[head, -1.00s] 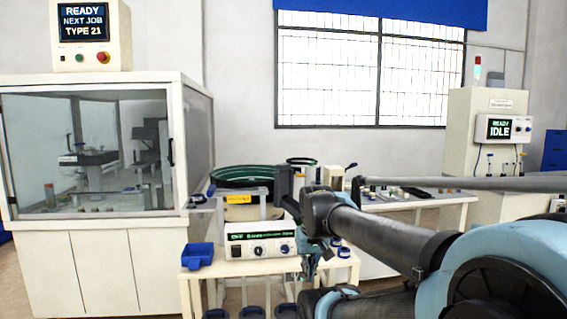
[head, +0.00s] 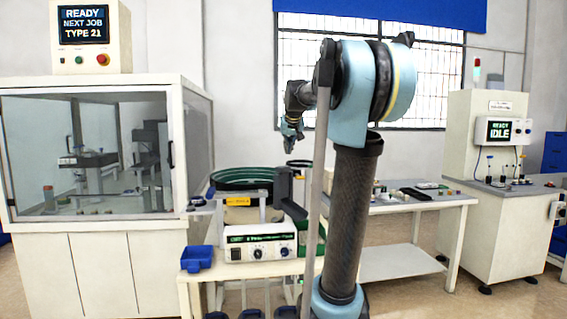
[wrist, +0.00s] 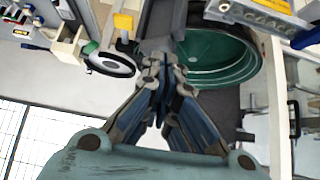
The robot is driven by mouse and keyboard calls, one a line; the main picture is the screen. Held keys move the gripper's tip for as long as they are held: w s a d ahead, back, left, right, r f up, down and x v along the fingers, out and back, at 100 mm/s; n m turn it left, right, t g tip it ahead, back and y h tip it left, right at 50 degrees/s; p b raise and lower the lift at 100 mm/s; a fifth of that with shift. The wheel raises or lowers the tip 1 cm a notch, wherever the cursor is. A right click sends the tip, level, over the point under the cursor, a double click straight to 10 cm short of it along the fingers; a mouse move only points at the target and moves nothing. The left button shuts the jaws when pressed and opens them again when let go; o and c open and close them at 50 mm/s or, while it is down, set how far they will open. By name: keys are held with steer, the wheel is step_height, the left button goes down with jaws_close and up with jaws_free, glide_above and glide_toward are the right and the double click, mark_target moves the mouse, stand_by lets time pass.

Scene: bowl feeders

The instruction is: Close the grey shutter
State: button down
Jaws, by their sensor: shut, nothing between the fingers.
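I cannot tell for certain which part is the grey shutter. A dark grey upright plate (head: 284,187) stands at the right side of the green bowl feeder (head: 230,178), behind the white control box (head: 258,241). A dark grey strip (wrist: 155,22) runs beside the green bowl (wrist: 222,60) in the wrist view. My gripper (head: 290,149) hangs in the air above and behind the bench, apart from the feeder parts as far as I can see. In the wrist view my gripper (wrist: 158,92) has its fingers together and empty, in front of the bowl.
A blue bin (head: 197,257) sits at the front left of the feeder table. A glazed cabinet (head: 88,155) stands left. A bench with small parts (head: 410,197) and an idle station (head: 485,180) are to the right. My arm hides part of the bench.

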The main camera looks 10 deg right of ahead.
steer(key=w+r, duration=0.4)
steer(key=w, duration=0.2)
glide_above(284, 167)
steer(key=w, duration=0.1)
steer(key=shift+t, duration=0.4)
step_height(284, 167, down, 7)
steer(key=shift+w+f, duration=0.1)
steer(key=shift+f, duration=0.05)
step_height(284, 167, down, 3)
steer(key=shift+f, duration=0.5)
steer(key=shift+f, duration=0.1)
step_height(284, 167, down, 4)
steer(key=shift+r, duration=0.25)
steer(key=shift+s+f, duration=0.2)
steer(key=shift+s, duration=0.05)
